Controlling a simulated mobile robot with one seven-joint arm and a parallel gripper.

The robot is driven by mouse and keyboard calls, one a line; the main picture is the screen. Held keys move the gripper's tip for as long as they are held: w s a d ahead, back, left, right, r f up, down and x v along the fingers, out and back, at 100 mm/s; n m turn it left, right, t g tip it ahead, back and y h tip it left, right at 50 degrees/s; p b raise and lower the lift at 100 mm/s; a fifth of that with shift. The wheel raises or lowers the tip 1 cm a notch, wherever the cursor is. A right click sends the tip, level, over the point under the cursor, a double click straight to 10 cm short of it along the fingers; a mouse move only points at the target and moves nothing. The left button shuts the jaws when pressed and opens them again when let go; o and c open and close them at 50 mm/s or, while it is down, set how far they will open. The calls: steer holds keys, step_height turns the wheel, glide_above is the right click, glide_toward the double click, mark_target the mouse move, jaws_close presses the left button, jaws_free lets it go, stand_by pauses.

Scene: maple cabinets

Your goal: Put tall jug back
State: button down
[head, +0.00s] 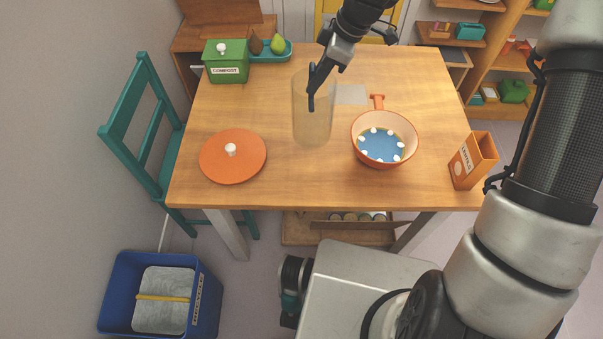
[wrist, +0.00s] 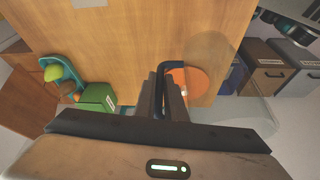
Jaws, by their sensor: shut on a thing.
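The tall jug (head: 313,122) is clear with a faint tan tint and a dark handle. It is upright over the left-middle of the table, between the orange lid and the pan; I cannot tell whether its base touches the wood. My gripper (head: 318,84) comes down from the back and is shut on the jug's handle. In the wrist view my gripper's fingers (wrist: 163,98) pinch the dark handle, and the clear jug body (wrist: 212,52) shows beyond them. A pale grey square (head: 351,94) lies on the table behind the pan.
The wooden table (head: 260,185) holds an orange lid (head: 245,163), an orange pan (head: 408,128), a carton (head: 472,160), a green compost box (head: 226,62) and a teal tray (head: 283,57) with pears. A teal chair (head: 148,125) stands at left. The table's front middle is clear.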

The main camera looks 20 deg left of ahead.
steer(key=s+f, duration=0.1)
steer(key=f, duration=0.1)
steer(key=s+f, duration=0.1)
steer(key=f, duration=0.1)
steer(key=s+f+b, duration=0.1)
steer(key=f, duration=0.1)
steer(key=shift+s+d+f, duration=0.2)
steer(key=shift+d+f, duration=0.05)
steer(key=shift+f, duration=0.15)
steer(key=shift+f+b, duration=0.55)
steer(key=shift+f, duration=2)
steer(key=c, duration=1.8)
jaws_free()
steer(key=shift+r, duration=0.15)
steer(key=p+v, duration=0.2)
steer(key=v, duration=1)
steer(key=shift+r, duration=0.15)
